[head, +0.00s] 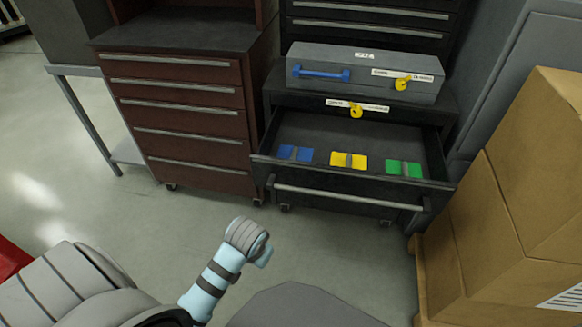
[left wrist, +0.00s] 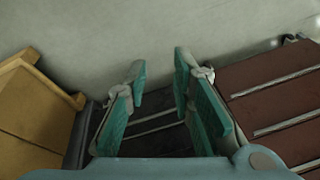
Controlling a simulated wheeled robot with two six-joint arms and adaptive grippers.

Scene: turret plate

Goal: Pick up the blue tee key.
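Two blue things show in the head view. A blue bar (head: 321,73) runs along the front left of a grey box (head: 352,60). A flat blue piece (head: 295,153) with a grey mark lies in the open drawer (head: 330,128). I cannot tell for sure which is the tee key. My left gripper (left wrist: 160,72) is open and empty in the left wrist view, with floor and a dark cabinet beyond its fingers. In the head view my left arm is low, in front of the drawer, and its fingers do not show clearly. My right gripper is not in view.
A yellow piece (head: 348,161) and a green piece (head: 404,169) lie in the drawer. Yellow tagged parts are on the box (head: 403,84) and below it (head: 355,111). A dark red cabinet (head: 185,120) stands left, cardboard boxes (head: 535,170) right. Floor before the drawer is clear.

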